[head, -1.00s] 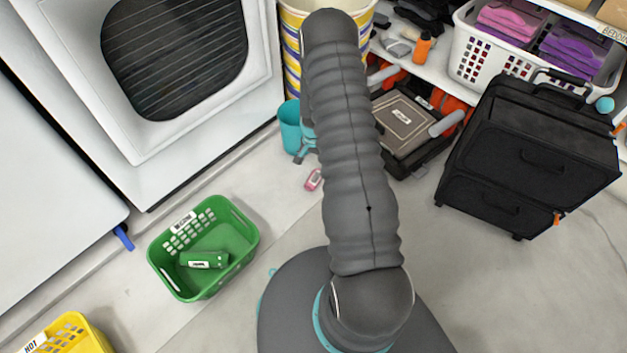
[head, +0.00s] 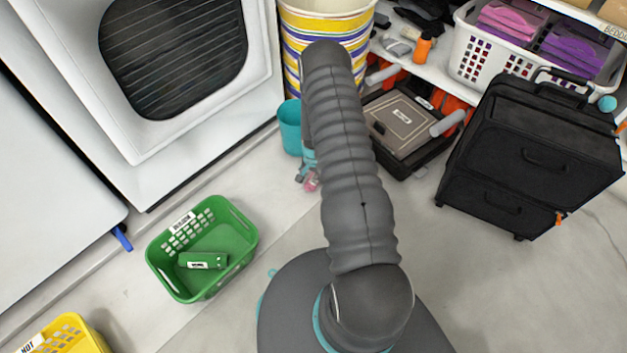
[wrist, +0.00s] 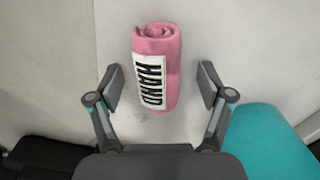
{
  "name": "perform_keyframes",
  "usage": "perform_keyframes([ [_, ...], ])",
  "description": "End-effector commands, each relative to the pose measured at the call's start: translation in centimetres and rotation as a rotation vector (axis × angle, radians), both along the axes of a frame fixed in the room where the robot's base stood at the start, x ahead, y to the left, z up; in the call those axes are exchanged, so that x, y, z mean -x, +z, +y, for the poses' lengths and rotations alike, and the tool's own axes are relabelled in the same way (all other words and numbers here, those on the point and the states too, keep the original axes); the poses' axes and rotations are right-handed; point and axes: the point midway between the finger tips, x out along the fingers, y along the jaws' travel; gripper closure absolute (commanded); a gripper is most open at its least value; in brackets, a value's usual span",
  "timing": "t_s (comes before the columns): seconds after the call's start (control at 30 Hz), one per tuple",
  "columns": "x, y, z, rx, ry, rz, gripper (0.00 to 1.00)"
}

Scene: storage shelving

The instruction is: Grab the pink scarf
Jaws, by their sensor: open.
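The pink scarf (wrist: 170,52) is a rolled bundle with a white label reading "HAND", lying on the floor in the wrist view. My gripper (wrist: 162,85) is open, with one finger on each side of the scarf's lower part and a visible gap on both sides. I cannot tell its exact height above the floor. In the head view the scarf (head: 311,183) is a small pink patch beside my arm, partly hidden by my gripper (head: 304,178).
A teal bin (head: 289,127) stands close by; its teal side (wrist: 262,140) fills the wrist view's lower right. A striped bucket (head: 325,20), a grey-topped case (head: 400,122) and a black suitcase (head: 540,150) are near. A green basket (head: 238,253) sits left on clear floor.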

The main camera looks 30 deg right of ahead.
Motion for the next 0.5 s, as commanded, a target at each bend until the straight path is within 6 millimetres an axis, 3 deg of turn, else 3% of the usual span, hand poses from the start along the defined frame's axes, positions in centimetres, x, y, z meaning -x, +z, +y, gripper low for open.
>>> perform_keyframes([
  [0.1,-0.03,0.07,0.0,0.001,0.0,-0.001,0.23],
  [0.33,-0.04,0.08,0.0,0.001,0.0,-0.001,0.81],
  [0.5,-0.03,0.08,0.0,0.001,0.0,-0.001,0.84],
])
